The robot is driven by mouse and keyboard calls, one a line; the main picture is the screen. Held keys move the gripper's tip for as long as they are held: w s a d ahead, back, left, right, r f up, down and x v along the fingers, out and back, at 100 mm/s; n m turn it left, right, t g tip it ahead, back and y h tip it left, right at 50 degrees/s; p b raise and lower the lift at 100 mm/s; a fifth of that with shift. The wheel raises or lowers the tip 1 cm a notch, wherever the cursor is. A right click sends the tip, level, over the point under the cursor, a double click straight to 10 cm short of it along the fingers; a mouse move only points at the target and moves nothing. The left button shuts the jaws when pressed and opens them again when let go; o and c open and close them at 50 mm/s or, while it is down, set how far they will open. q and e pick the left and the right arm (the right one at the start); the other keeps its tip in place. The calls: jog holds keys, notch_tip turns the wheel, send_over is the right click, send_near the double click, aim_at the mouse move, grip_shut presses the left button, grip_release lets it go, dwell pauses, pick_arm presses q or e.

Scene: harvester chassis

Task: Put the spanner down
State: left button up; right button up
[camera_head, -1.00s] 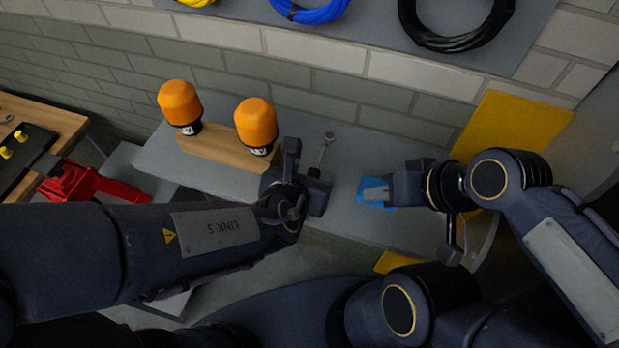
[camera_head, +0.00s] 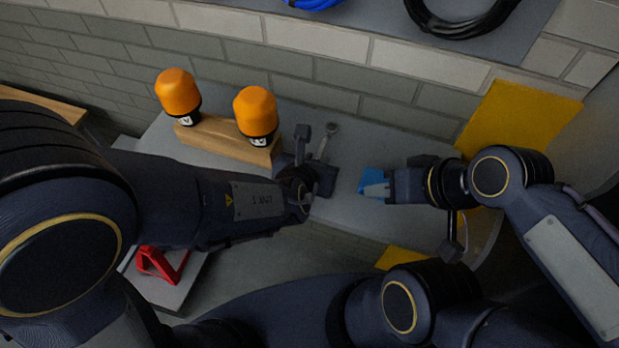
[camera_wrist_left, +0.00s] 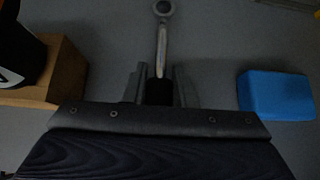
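The spanner (camera_head: 324,148) is a slim silver tool with a ring end. In the head view it is over the grey worktop, its ring pointing to the back. In the left wrist view the spanner (camera_wrist_left: 162,45) runs straight out from between the fingers. My left gripper (camera_head: 317,165) is at its near end; in the wrist view its fingers (camera_wrist_left: 159,88) close in on both sides of a dark part there. The fingers hide the near end. Whether the spanner touches the worktop is unclear. My right gripper (camera_head: 376,190) is over a blue block (camera_head: 371,176); its finger gap is unclear.
Two orange-topped items (camera_head: 178,93) stand in a wooden block (camera_head: 230,139) left of my left gripper. A yellow panel (camera_head: 520,115) is at the right. The grey worktop (camera_head: 375,130) is clear behind the blue block. A brick wall (camera_head: 330,75) bounds the back.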

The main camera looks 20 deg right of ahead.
pick_arm(q)
grip_shut()
jog(key=shift+r, duration=0.15)
